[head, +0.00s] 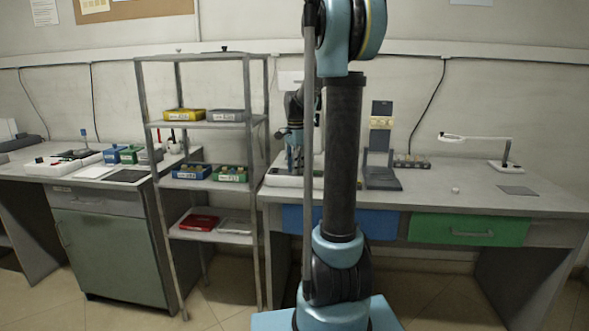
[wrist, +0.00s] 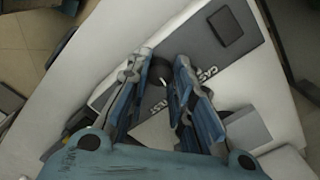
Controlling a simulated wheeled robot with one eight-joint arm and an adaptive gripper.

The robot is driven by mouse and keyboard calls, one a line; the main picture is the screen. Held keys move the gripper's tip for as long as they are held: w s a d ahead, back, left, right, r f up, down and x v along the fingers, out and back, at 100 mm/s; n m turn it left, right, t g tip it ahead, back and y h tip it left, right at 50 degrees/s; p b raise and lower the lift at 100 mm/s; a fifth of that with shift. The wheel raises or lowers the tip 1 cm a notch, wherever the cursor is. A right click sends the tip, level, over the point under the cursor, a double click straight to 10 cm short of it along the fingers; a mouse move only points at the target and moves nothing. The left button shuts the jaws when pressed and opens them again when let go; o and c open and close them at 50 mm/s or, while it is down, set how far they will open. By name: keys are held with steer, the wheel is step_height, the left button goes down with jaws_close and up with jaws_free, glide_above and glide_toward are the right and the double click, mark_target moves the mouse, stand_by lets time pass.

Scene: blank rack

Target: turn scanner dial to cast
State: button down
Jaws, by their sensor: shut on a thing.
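The scanner dial (wrist: 160,73) is a dark round knob with a small white mark, set on a grey panel (wrist: 125,93). In the wrist view my gripper (wrist: 159,60) has its two blue fingers on either side of the dial, shut on it. The label CAST (wrist: 208,75) is printed to the right of the dial. A second label ending in ST (wrist: 155,108) lies below it; its first letters are unclear. In the head view my gripper (head: 295,160) points down over the white scanner base (head: 285,182) on the right bench. The dial is hidden there.
A dark upright stand (head: 381,180) is right of the scanner. A metal shelf rack (head: 208,125) with yellow, blue, green and red trays stands to the left. A lamp (head: 505,165) is farther right on the bench (head: 430,198). The bench front between them is mostly clear.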

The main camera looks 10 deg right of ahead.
steer(key=n, duration=0.5)
steer(key=shift+w+n, duration=0.2)
steer(key=shift+n, duration=0.1)
steer(key=n, duration=0.5)
stand_by(0.5)
steer(key=c, duration=1.4)
jaws_free()
steer(key=shift+o, duration=0.2)
steer(key=shift+s, duration=0.1)
step_height(320, 180, up, 12)
steer(key=shift+f, duration=0.1)
